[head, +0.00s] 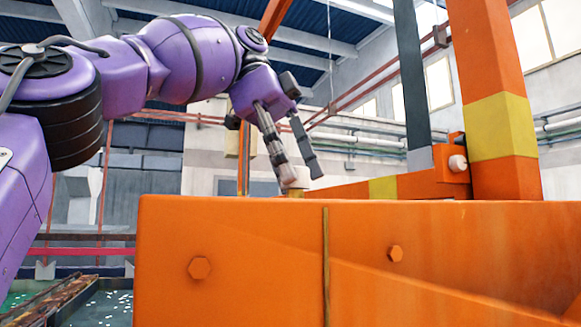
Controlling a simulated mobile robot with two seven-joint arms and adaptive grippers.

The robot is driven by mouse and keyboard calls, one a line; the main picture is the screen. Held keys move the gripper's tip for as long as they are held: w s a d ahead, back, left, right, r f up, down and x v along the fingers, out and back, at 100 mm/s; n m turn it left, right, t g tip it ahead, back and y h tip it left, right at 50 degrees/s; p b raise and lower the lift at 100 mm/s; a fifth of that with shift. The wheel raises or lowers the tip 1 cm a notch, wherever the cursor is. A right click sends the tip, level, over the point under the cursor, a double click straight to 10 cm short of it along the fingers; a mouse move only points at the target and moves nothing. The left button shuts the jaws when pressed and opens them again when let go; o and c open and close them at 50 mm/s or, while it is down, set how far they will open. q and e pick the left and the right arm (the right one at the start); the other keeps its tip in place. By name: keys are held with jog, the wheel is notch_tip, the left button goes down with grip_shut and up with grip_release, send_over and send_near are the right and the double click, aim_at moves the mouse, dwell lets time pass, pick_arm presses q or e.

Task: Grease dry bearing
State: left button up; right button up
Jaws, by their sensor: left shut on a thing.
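My purple left arm reaches in from the left. Its left gripper (302,177) points down behind the top edge of a large orange housing. It is shut on a small pale object (290,182), mostly hidden by the fingers and the edge, so I cannot tell what it is. A pale round knob-like part (457,163) sits on an orange bracket to the right, apart from the gripper; I cannot tell if it is the bearing. No other bearing or grease tool can be made out. My right gripper is not in view.
The orange housing (240,245), with hex bolts, fills the lower foreground and blocks what lies behind it. An orange post with a yellow band (500,125) and a dark upright bar (412,75) stand at right. A dark tank (95,305) lies low at left.

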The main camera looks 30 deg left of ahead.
pick_arm(q)
jog(key=shift+f, duration=0.15)
jog(key=o, duration=1.1)
jog(key=shift+s, duration=0.2)
jog(key=shift+c, duration=0.2)
jog(key=shift+w, duration=0.1)
jog(key=shift+n, duration=0.7)
